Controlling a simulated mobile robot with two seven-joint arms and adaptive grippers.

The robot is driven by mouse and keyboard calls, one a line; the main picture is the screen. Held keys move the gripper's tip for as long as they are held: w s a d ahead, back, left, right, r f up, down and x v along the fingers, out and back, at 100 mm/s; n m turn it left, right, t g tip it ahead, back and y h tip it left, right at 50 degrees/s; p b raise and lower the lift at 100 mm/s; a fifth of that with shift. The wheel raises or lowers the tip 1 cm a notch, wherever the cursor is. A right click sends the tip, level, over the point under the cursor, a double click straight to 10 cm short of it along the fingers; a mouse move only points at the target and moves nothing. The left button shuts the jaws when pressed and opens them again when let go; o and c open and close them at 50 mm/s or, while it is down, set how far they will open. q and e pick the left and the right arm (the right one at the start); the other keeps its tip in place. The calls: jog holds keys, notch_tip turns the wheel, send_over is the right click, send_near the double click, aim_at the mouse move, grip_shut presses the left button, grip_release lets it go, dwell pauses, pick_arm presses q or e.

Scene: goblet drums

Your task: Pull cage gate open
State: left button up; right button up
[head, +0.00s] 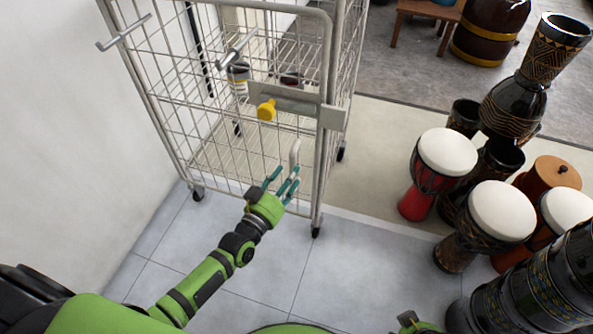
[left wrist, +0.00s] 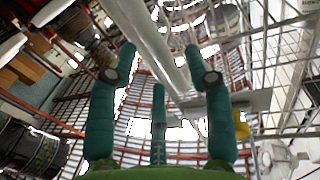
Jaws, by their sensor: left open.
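The cage gate (head: 203,97) is a grey wire-mesh door on a tall wheeled cage, and it looks closed. A latch plate (head: 297,105) with a yellow knob (head: 266,110) crosses its right side. A pale upright handle (head: 294,153) is below the latch. My left gripper (head: 284,178) is open at the handle's lower end. In the left wrist view the pale handle bar (left wrist: 150,35) runs between the spread teal fingers (left wrist: 159,75); I cannot tell whether they touch it. The yellow knob (left wrist: 240,125) is right of the fingers there.
A white wall (head: 60,120) stands left of the cage. Goblet drums with white heads (head: 447,152) (head: 502,210) and dark carved drums (head: 515,105) crowd the right side. The tiled floor (head: 330,265) before the cage is clear. Wheels (head: 316,232) support the cage.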

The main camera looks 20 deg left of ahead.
pick_arm(q)
jog(key=shift+b+x, duration=0.35)
jog(key=shift+x, duration=1.5)
pick_arm(e)
jog(key=shift+r, duration=1.2)
pick_arm(q)
jog(key=shift+d+f, duration=0.1)
pick_arm(e)
jog(key=shift+d, duration=0.1)
